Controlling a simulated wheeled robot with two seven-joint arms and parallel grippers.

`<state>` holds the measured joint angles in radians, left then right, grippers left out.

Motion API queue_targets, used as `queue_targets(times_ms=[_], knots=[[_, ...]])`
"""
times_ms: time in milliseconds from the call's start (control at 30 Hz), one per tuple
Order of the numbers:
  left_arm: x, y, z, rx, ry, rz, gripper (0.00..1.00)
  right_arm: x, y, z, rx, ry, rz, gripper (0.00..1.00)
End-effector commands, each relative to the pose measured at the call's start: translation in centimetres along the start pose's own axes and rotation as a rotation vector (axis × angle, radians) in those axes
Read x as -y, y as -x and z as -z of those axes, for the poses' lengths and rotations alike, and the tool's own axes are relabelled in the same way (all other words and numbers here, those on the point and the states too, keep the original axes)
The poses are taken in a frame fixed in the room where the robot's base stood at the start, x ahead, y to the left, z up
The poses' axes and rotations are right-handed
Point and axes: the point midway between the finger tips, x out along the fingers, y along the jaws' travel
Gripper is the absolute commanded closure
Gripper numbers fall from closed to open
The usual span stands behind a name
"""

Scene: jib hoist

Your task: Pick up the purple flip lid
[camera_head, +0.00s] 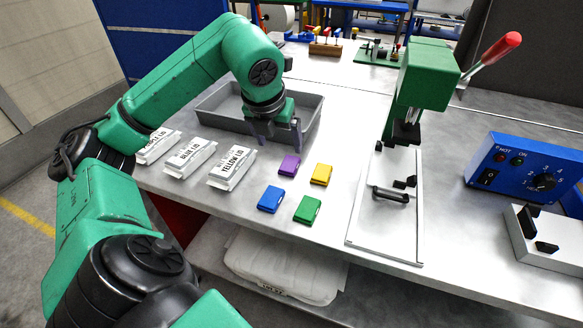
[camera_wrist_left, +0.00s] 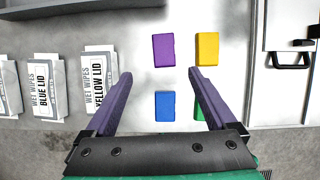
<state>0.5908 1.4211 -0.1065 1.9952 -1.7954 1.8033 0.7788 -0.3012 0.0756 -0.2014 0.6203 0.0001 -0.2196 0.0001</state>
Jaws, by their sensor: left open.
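The purple flip lid (camera_head: 290,165) lies flat on the grey table, behind the blue lid (camera_head: 270,199) and left of the yellow lid (camera_head: 322,175). It also shows in the left wrist view (camera_wrist_left: 163,50), ahead of my fingertips. A green lid (camera_head: 307,209) lies at the front right of the group. My left gripper (camera_head: 272,140) is open and empty, above the table near the tray's front edge. In the left wrist view my left gripper (camera_wrist_left: 160,75) has its fingers spread, with the purple lid lined up beyond the gap. My right gripper is not in view.
Several white wet-wipe packs, such as the yellow-lid pack (camera_head: 232,169), lie left of the lids. A grey tray (camera_head: 310,120) stands behind. A green press (camera_head: 428,75) with a white base plate stands right, with a blue control box (camera_head: 525,170) beyond.

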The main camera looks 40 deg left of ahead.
Motion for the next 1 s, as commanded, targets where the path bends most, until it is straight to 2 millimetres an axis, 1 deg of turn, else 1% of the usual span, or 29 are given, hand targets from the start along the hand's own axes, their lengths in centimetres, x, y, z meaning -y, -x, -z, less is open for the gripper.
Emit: queue_targets(times_ms=[33, 100, 267, 367, 400, 500, 600, 733, 767, 800, 867, 900, 967, 1000], knots=[[0.0, -1.8, 0.2, -0.006, 0.0, 0.0, 0.1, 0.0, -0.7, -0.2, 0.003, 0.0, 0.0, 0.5], [0.1, -3.2, 0.2, -0.005, 0.0, 0.001, 0.1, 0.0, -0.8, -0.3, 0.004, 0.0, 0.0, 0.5], [0.3, -5.0, 0.0, -0.004, -0.002, 0.005, 0.1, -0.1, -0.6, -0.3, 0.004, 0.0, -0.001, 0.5], [0.7, -6.6, -0.2, -0.005, -0.003, 0.007, 0.1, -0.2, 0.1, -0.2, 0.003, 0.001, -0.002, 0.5], [0.8, -7.4, -0.2, -0.007, -0.003, 0.007, 0.1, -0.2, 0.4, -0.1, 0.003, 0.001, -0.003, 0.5], [0.8, -9.2, -0.1, -0.005, -0.002, 0.005, 0.1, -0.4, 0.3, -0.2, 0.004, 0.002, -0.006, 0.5], [0.8, -9.7, -0.2, -0.001, -0.003, 0.005, 0.1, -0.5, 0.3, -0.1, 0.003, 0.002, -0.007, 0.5], [0.8, -9.7, -0.2, -0.001, -0.003, 0.005, 0.1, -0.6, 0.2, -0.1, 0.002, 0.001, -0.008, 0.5], [0.8, -9.7, -0.2, -0.001, -0.003, 0.005, 0.18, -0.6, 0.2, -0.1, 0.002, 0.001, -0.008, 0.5], [0.8, -9.7, -0.2, -0.001, -0.003, 0.005, 0.33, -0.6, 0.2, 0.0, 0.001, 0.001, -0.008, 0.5], [0.8, -9.7, -0.2, -0.001, -0.003, 0.005, 0.56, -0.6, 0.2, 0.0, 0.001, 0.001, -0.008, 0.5], [0.8, -9.7, -0.2, -0.001, -0.003, 0.005, 0.71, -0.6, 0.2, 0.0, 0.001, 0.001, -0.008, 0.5], [0.8, -9.7, -0.2, -0.001, -0.003, 0.005, 0.94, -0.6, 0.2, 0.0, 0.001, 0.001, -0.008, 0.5], [0.8, -9.7, -0.2, -0.001, -0.003, 0.005, 0.98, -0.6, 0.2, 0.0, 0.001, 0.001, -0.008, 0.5]])
